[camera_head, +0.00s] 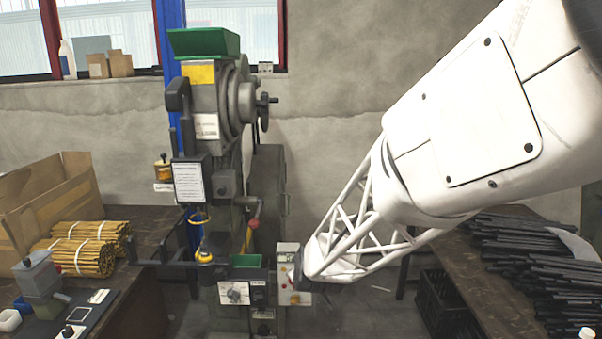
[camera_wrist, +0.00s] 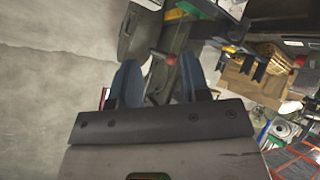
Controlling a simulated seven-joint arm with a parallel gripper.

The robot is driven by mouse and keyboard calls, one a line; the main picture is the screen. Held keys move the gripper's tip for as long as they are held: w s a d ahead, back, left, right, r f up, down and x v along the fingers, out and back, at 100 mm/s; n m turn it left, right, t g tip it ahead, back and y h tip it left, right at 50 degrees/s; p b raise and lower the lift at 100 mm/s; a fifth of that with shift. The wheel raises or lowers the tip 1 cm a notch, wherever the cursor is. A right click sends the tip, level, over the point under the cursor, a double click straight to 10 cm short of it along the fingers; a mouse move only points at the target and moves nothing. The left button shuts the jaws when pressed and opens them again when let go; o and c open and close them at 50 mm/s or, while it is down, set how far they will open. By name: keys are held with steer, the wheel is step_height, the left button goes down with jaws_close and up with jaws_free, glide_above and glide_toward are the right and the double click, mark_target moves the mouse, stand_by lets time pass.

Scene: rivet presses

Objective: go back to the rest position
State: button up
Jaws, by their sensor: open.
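My gripper (camera_wrist: 158,85) shows in the wrist view with its two blue-grey fingers apart and nothing between them. In the head view my white arm comes in from the upper right, and its lattice end reaches down beside the control box (camera_head: 290,272) of the rivet press (camera_head: 208,125). The fingers cannot be made out in the head view. The press stands upright left of the arm, with a green hopper (camera_head: 204,42) on top. A red-knobbed lever (camera_wrist: 171,60) appears beyond the fingers in the wrist view. I cannot tell whether my arm touches the control box.
A left bench holds bundles of yellow rods (camera_head: 80,258), a cardboard box (camera_head: 48,195) and a small grey device (camera_head: 38,275). A right bench holds many black rods (camera_head: 530,265). A black crate (camera_head: 442,303) stands on the floor by the right bench.

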steer(key=s+d+r+m+g, duration=0.2)
steer(key=s+d, duration=0.4)
steer(key=s, duration=0.5)
steer(key=s+d+r+m+g+h, duration=0.1)
steer(key=s+d+r+m+g, duration=0.2)
steer(key=s, duration=0.8)
steer(key=s+d+r+m+g+h, duration=0.1)
steer(key=s+d+r+m, duration=0.3)
steer(key=s, duration=0.8)
steer(key=d+r+g, duration=0.1)
steer(key=d+r, duration=0.1)
steer(key=d, duration=0.2)
steer(key=shift+d+r+g, duration=0.15)
steer(key=shift+d+g, duration=0.15)
steer(key=shift+d, duration=0.05)
